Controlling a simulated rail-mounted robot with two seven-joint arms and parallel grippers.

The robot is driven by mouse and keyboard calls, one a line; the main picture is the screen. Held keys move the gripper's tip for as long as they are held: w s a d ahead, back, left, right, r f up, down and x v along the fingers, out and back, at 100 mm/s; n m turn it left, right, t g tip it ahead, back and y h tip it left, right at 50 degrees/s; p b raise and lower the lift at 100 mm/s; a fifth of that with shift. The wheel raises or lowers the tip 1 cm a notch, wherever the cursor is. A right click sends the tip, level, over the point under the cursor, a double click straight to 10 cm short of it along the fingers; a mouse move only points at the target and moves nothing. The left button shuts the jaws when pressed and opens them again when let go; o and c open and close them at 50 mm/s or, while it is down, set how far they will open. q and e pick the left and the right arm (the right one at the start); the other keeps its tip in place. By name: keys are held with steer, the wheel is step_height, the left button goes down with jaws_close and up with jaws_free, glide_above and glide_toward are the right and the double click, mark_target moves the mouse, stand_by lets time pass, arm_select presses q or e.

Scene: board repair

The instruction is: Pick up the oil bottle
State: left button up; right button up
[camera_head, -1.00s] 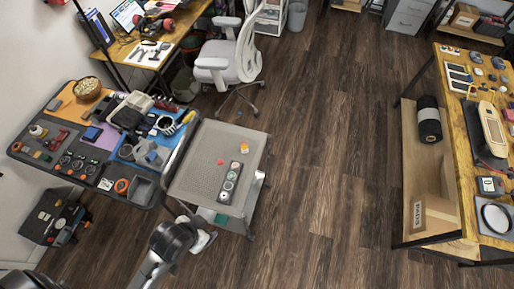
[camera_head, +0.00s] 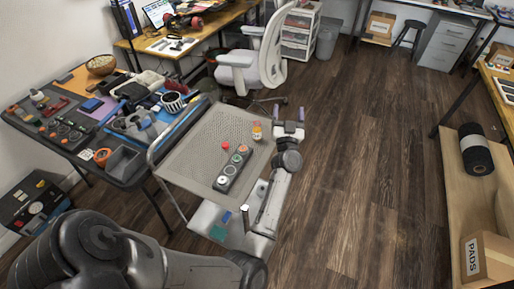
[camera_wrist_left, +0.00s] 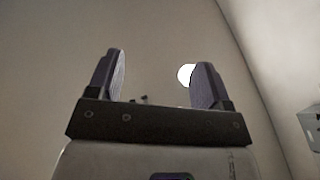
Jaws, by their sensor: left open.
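A small orange-and-white bottle (camera_head: 256,131) stands upright near the far right corner of the grey cart top, and I take it to be the oil bottle. My left gripper (camera_head: 289,112) is just to the right of it in the picture, beyond the cart's right edge. It is open and empty, apart from the bottle. In the left wrist view, both fingers of the left gripper (camera_wrist_left: 157,80) stand wide apart with nothing between them, and the bottle does not show. My right gripper is not in view.
The grey cart (camera_head: 195,150) also holds a red knob (camera_head: 225,146) and a dark strip with round parts (camera_head: 233,168). A cluttered workbench (camera_head: 75,160) stands to its left. A white chair (camera_head: 262,62) is behind it. Open floor (camera_head: 360,180) lies to the right.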

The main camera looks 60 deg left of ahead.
arm_select(q)
step_height(320, 180, down, 10)
steer(key=a+n+g+y+b, duration=0.2)
steer(key=n+g+b, duration=0.55)
steer(key=g, duration=0.35)
steer(key=n+g+h+b, duration=0.3)
steer(key=g+b, duration=0.2)
steer(key=g, duration=0.1)
glide_toward(260, 131)
steer(key=a, duration=0.2)
steer(key=a+b, duration=0.2)
steer(key=a, duration=0.1)
steer(key=shift+s+a+f, duration=0.1)
steer(key=shift+s+a, duration=0.25)
steer(key=shift+s, duration=0.05)
steer(key=shift+s+a+f+b, duration=0.15)
steer(key=shift+a+b, duration=0.25)
steer(key=shift+b, duration=0.05)
steer(key=a+b, duration=0.1)
steer(key=a, duration=0.1)
steer(key=a+b, duration=0.1)
steer(key=a, duration=0.1)
steer(key=shift+s+f, duration=0.1)
steer(key=shift+s, duration=0.3)
steer(key=shift+a, duration=0.15)
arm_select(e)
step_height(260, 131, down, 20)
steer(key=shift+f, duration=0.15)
